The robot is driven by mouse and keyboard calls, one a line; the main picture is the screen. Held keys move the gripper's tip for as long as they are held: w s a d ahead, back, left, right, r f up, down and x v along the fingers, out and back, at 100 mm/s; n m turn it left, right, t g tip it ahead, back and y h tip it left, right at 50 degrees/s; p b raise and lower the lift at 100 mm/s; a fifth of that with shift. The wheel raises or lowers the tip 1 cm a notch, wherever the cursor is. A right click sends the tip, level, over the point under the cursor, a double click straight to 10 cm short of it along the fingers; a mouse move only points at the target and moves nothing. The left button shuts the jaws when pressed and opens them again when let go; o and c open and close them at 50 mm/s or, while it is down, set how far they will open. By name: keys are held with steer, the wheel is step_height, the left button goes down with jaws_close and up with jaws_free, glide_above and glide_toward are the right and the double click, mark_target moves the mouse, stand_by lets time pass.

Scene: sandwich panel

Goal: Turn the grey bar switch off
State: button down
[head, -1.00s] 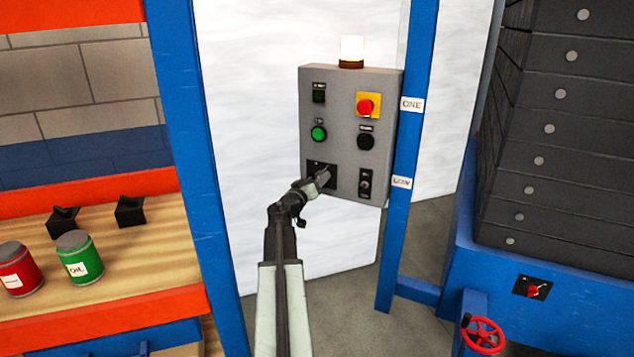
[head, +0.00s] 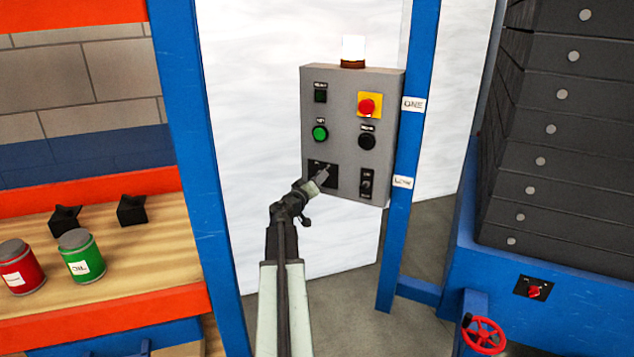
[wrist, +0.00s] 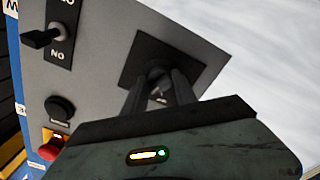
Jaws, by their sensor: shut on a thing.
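The grey control panel (head: 345,105) stands between blue posts. The grey bar switch is on a black square plate at the panel's lower left; the plate shows in the wrist view (wrist: 190,55). My gripper (head: 322,177) is at this plate, and its fingers also show in the wrist view (wrist: 160,92). They are shut on the grey bar switch (wrist: 159,92), of which only a small part shows between them. The fingers hide most of the bar, so its exact angle cannot be told.
A black toggle switch (head: 366,183) is right of the plate. Above are a green button (head: 320,133), a black button (head: 367,141), a red emergency button (head: 368,105) and a lit lamp (head: 353,48). A shelf with cans (head: 80,256) is at left.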

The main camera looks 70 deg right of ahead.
steer(key=shift+s+d+r+n, duration=0.1)
steer(key=shift+s+n, duration=0.05)
steer(key=shift+n, duration=4.75)
steer(key=c, duration=1)
jaws_free()
steer(key=a, duration=0.7)
steer(key=shift+w+a, duration=0.35)
steer(key=shift+a, duration=0.05)
